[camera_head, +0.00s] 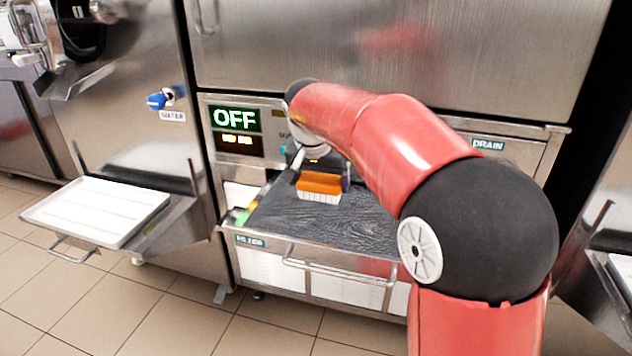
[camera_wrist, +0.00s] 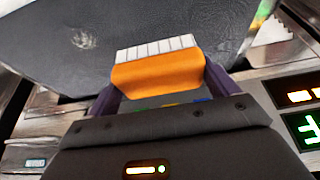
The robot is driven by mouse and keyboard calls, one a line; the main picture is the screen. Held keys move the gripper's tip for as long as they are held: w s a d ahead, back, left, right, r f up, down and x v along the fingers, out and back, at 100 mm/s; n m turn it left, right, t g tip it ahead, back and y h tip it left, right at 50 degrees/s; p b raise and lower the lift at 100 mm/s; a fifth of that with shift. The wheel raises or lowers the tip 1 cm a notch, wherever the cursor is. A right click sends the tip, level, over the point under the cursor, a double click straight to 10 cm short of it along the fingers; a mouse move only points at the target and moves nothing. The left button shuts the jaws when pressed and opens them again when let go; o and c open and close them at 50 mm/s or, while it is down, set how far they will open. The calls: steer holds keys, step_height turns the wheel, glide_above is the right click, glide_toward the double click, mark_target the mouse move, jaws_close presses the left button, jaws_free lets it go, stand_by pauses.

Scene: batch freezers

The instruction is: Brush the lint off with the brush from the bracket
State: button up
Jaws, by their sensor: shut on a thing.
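An orange brush (camera_head: 319,188) with white bristles is in my gripper (camera_head: 320,178) over the dark filter surface (camera_head: 372,215) of the pulled-out drawer. In the wrist view the brush (camera_wrist: 157,70) sits between the two purple fingers of my gripper (camera_wrist: 158,85), which are shut on it. The bristles point away from the gripper, toward the dark grey filter surface (camera_wrist: 60,45). A pale fuzzy patch, seemingly lint (camera_wrist: 84,39), lies on that surface to the left of the brush. I cannot tell whether the bristles touch the surface. The bracket cannot be made out.
The drawer has a metal front handle (camera_head: 335,270). A panel above it shows OFF (camera_head: 235,119) in green. A white tray (camera_head: 70,222) on a metal shelf stands at the left, near a blue water valve (camera_head: 157,101). A green-yellow item (camera_head: 243,216) is at the drawer's left edge.

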steer(key=shift+r+p, duration=0.5)
steer(key=shift+r, duration=0.5)
